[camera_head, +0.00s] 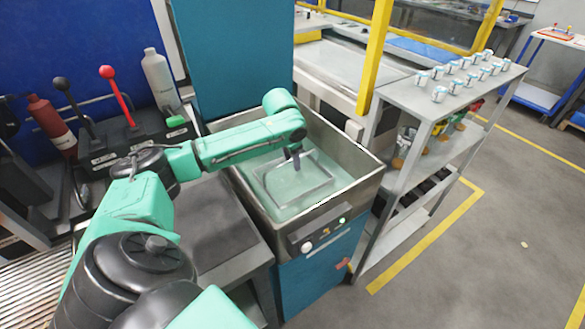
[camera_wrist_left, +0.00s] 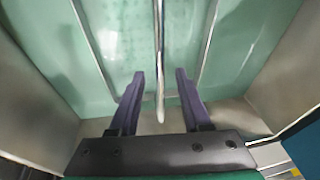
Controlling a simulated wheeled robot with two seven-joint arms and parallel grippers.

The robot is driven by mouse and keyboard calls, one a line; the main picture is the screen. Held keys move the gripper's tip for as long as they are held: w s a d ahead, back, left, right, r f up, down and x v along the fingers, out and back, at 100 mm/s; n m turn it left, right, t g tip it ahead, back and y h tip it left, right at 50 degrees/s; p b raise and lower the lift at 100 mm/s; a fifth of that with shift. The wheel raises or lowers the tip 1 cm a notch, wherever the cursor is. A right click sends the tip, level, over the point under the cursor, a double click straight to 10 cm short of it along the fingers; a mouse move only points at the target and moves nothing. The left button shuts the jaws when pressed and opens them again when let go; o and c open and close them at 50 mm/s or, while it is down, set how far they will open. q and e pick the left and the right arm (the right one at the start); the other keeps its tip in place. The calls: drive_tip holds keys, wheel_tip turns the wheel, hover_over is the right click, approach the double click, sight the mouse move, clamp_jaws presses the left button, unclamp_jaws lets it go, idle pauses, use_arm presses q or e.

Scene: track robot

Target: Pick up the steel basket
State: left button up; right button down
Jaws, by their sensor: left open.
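The steel basket (camera_head: 326,184) sits in the green liquid of an open grey tank (camera_head: 362,181). Its wire frame also shows in the left wrist view (camera_wrist_left: 90,38), with a thin steel bar (camera_wrist_left: 158,45) running down the middle. My left gripper (camera_head: 297,162) reaches down into the tank over the basket. In the left wrist view its two dark fingers (camera_wrist_left: 160,75) are open, one on each side of the bar, with a gap visible on both sides. My right gripper is not in view.
The tank's metal walls stand close around the left gripper, with a control panel (camera_head: 325,233) on the front. A grey shelf (camera_head: 455,92) with several small jars stands to the right. Levers (camera_head: 108,73) and bottles are at the left. The floor at right is mostly clear.

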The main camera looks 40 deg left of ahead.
use_arm(q)
drive_tip(key=x, duration=0.4)
drive_tip(key=shift+w, duration=0.15)
drive_tip(key=shift+r, duration=0.1)
clamp_jaws()
idle(1.0)
